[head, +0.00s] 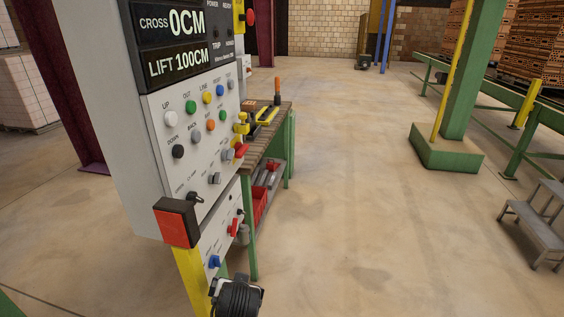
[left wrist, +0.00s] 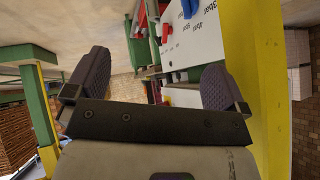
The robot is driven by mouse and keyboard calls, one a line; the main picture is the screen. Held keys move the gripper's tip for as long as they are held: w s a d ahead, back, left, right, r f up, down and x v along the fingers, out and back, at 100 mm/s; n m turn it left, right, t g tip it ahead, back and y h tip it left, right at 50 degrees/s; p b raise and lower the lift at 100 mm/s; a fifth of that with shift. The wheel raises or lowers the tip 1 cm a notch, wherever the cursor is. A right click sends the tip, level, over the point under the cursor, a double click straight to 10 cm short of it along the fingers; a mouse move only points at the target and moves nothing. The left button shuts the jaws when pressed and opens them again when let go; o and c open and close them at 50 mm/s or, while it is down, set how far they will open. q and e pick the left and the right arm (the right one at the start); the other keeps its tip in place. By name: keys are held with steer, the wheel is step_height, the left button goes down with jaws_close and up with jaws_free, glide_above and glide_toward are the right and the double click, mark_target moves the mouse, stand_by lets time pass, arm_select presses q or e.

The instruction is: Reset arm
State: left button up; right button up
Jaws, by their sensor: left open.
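My left gripper (left wrist: 155,66) is open in the left wrist view, with its two dark ribbed fingers wide apart. Nothing is between the fingers. Beyond them is the lower part of the white control panel (left wrist: 195,45), with a blue knob (left wrist: 188,8) and a red knob (left wrist: 167,27). In the head view, a dark ribbed part (head: 237,295) at the bottom edge, below the panel, looks like my left gripper. The panel's face (head: 195,125) carries coloured buttons and a display reading CROSS 0CM and LIFT 100CM. My right gripper is not in view.
A yellow post (head: 190,275) stands under the panel, close to my left gripper. A workbench (head: 272,125) with green legs and red bins (head: 260,203) is behind the panel. A grey step stool (head: 540,222) and green column (head: 468,80) stand at right. The middle floor is clear.

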arm_select(q)
steer(key=s+a+h+p, duration=0.2)
steer(key=s+a, duration=0.2)
steer(key=s, duration=0.6)
steer(key=s+a+h+p, duration=0.1)
steer(key=s+a+h, duration=0.15)
steer(key=s, duration=0.85)
steer(key=s+a+f+g+y+p, duration=0.1)
steer(key=s+a+f+g+p, duration=0.1)
steer(key=s+f, duration=0.5)
steer(key=s+a+f+g+y+p, duration=0.1)
steer(key=s+a+f+g, duration=0.15)
steer(key=s, duration=0.95)
step_height(320, 180, up, 37)
steer(key=w+p, duration=0.1)
steer(key=p, duration=3.6)
steer(key=shift+r+p, duration=0.2)
steer(key=shift+p, duration=0.2)
